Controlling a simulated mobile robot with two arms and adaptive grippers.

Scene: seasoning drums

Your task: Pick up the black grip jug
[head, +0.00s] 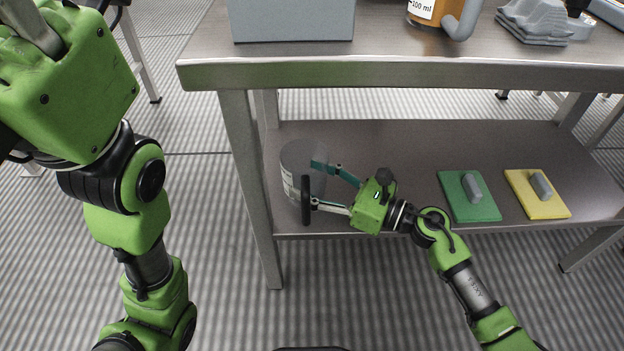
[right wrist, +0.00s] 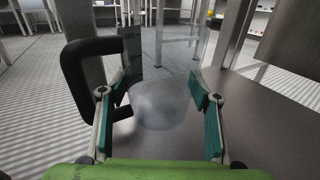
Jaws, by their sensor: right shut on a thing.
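The black grip jug (head: 294,167) is a clear, see-through container with a white label. It stands upright at the left end of the lower shelf (head: 390,150). Its black handle (head: 306,202) faces the front; the handle also shows at the left in the right wrist view (right wrist: 75,82). My right gripper (head: 315,184) reaches in from the right and is shut on the jug, its teal-padded fingers wide apart on either side. Where the pads touch is hard to see through the clear wall. My left gripper (head: 32,25) is partly cut off at the top left; its fingertips are not clear.
A green sponge pad (head: 462,207) and a yellow pad (head: 553,203), each with a grey block on it, lie right on the shelf. A table leg (head: 250,190) stands close left of the jug. The upper tabletop (head: 400,50) overhangs, bearing a grey box (head: 291,20) and an amber jug (head: 450,15).

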